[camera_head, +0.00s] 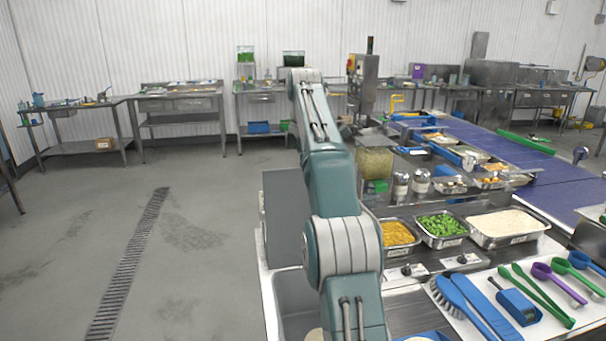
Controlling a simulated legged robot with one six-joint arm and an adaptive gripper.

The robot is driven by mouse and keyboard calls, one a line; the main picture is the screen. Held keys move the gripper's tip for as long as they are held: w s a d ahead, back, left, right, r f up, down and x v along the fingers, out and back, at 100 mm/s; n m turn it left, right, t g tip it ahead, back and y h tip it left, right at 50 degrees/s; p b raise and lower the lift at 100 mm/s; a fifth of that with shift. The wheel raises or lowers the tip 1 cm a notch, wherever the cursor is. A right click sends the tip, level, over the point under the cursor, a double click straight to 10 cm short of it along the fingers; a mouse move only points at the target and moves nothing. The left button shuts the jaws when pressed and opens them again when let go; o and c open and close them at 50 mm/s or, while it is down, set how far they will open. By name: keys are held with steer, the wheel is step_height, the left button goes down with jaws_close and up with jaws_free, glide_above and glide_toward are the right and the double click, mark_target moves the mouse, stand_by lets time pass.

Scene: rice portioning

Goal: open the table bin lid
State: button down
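My arm rises through the middle of the view, and my gripper is not in view. A grey box-like recess (292,302), possibly the table bin, is at the table's left end, partly hidden behind my arm. A flat grey panel (284,218) is just beyond it. I cannot tell whether this panel is the bin's lid, or whether the lid is open or shut.
Trays of yellow food (396,234), green food (440,225) and rice (508,223) stand right of my arm. A blue brush (464,304) and several utensils lie at front right. A blue conveyor (500,150) runs behind. The floor at left is clear.

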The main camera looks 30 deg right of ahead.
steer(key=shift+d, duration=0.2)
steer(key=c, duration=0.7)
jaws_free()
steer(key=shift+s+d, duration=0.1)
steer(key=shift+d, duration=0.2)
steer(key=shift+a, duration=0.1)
